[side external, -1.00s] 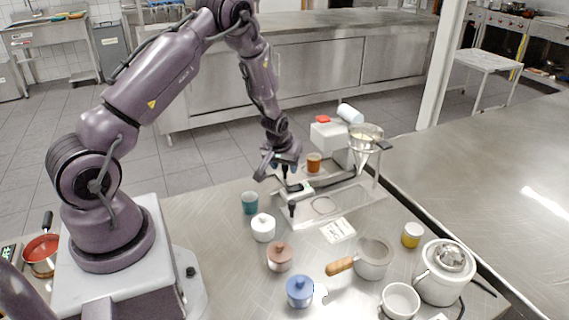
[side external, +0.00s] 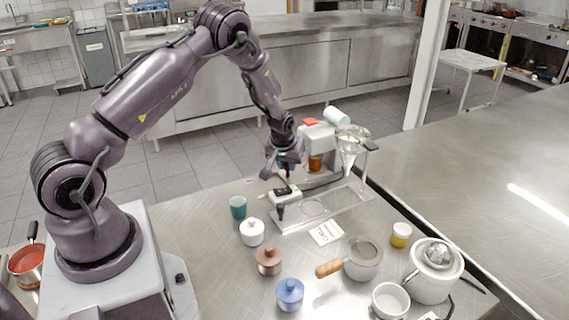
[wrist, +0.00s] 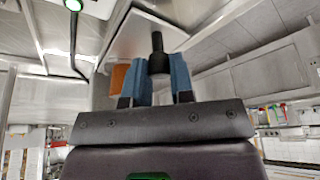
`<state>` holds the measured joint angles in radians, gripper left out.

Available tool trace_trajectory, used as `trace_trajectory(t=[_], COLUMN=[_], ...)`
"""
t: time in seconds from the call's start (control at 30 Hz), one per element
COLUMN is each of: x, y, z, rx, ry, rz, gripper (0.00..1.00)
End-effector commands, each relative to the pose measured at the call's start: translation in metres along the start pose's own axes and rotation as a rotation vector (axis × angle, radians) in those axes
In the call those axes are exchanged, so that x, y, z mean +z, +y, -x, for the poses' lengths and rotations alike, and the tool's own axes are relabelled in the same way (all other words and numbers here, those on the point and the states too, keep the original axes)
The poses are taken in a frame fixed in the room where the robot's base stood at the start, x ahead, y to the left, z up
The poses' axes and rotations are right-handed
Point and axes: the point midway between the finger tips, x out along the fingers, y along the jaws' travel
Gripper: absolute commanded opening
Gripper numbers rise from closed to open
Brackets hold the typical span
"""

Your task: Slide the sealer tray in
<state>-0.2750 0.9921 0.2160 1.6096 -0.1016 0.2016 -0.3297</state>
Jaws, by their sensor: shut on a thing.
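My gripper (side external: 284,168) is at the back of the steel table, in front of and left of the white sealer (side external: 321,136). In the wrist view, its blue fingers (wrist: 160,68) are shut on a black handle (wrist: 157,46). The handle joins a grey flat part (wrist: 135,38) that appears to be the sealer tray. The tray itself is mostly hidden in the side view.
A black-armed device (side external: 285,193) on a clear base (side external: 340,204) stands just in front of my gripper. A funnel (side external: 351,140) is to the right. A teal cup (side external: 237,207), a white jar (side external: 252,232) and pots stand nearer the front.

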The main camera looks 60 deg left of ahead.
Motion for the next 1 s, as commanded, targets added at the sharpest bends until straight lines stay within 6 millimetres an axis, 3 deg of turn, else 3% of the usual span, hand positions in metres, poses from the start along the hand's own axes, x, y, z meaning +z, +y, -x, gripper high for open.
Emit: trace_trajectory(t=[0.07,0.1,0.17,0.2,0.57,1.0], x=[-0.004,-0.004,-0.004,-0.004,-0.003,-0.002], y=[0.004,0.005,0.004,0.004,0.003,0.004], z=[0.000,0.000,0.000,0.000,0.008,0.097], rx=[0.011,0.011,0.011,0.010,0.008,0.011], ry=[0.019,0.019,0.018,0.017,0.012,0.017], rz=[-0.001,-0.002,-0.002,-0.002,-0.002,-0.003], gripper=[0.00,0.31,0.45,0.47,0.47,0.47])
